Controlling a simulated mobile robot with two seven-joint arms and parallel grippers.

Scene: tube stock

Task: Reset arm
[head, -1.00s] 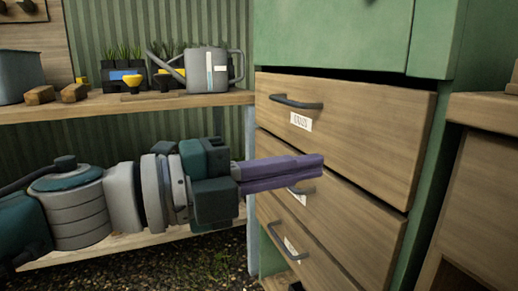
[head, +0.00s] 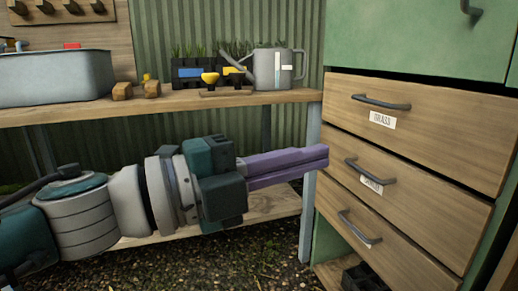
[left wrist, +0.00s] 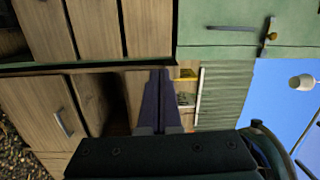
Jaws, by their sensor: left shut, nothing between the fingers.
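My left gripper (head: 326,158) reaches in from the left in the head view, in front of the lower part of the workbench. Its purple fingers lie together, shut and empty, and point right toward the drawer cabinet (head: 420,140). In the left wrist view the shut fingers (left wrist: 156,75) show at the middle, with wooden drawer and door fronts around them. I cannot tell how far the fingertips are from the drawers. My right gripper is not in view.
The workbench top (head: 170,104) holds a metal basin (head: 52,78), wooden blocks (head: 122,91), plant trays (head: 195,74) and a watering can (head: 277,68). A lower shelf (head: 265,208) runs behind my arm. A black crate (head: 362,279) sits below the drawers. Gravel ground is clear in front.

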